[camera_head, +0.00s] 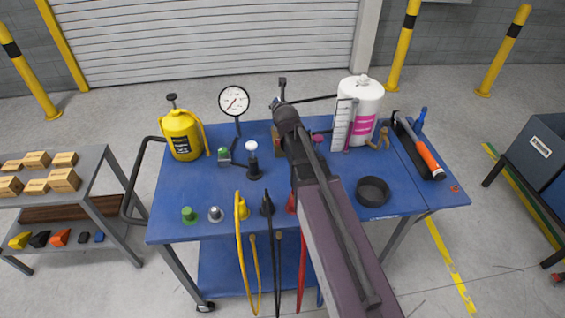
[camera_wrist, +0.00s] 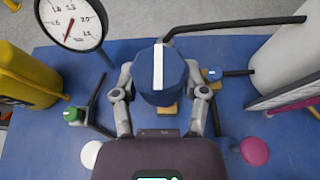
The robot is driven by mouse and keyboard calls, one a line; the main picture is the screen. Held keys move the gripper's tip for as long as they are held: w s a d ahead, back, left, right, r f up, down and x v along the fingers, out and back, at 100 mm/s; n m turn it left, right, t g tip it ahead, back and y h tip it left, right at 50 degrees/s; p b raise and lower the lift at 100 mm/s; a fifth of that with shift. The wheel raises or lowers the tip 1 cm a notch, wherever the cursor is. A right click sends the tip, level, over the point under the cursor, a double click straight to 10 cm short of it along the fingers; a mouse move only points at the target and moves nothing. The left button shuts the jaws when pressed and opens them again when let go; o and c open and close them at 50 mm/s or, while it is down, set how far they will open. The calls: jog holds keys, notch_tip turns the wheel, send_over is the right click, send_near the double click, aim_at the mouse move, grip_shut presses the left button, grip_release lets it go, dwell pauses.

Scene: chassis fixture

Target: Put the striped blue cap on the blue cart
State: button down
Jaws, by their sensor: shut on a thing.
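In the wrist view, the blue cap (camera_wrist: 172,84) with a white stripe across its top sits between the two grey fingers of my gripper (camera_wrist: 160,98). The fingers are shut on its sides. The blue cart (camera_head: 180,190) fills the middle of the head view, and its top also shows below the cap in the wrist view (camera_wrist: 230,108). A yellowish block is partly hidden under the cap. I cannot tell the gap between cap and cart top. In the head view my arm hides the cap and fingers.
A yellow canister (camera_head: 181,135), a pressure gauge (camera_head: 234,101) and a white tank (camera_head: 364,105) stand around the cart top. A black ring (camera_head: 373,191) and small coloured fittings lie nearer. Cables hang at the front edge. Some bare blue surface shows between them.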

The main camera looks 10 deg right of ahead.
jog(key=shift+s+d, duration=0.1)
jog(key=shift+d, duration=0.05)
jog(key=shift+a+f, duration=0.25)
jog(key=shift+a, duration=0.1)
jog(key=s+a+f+b, duration=0.2)
jog(key=a+f+b, duration=0.2)
jog(key=a, duration=0.8)
jog(key=s+a+f+b, duration=0.2)
jog(key=a+f+b, duration=0.2)
jog(key=a, duration=0.7)
jog(key=b, duration=0.7)
send_over(174, 190)
jog(key=s, duration=0.5)
notch_tip(174, 190, down, 6)
jog(key=shift+s+a+f, duration=0.1)
jog(key=shift+a, duration=0.1)
jog(key=shift+f, duration=0.15)
notch_tip(174, 190, down, 6)
jog(key=b, duration=0.6)
jog(key=shift+f+b, duration=1.9)
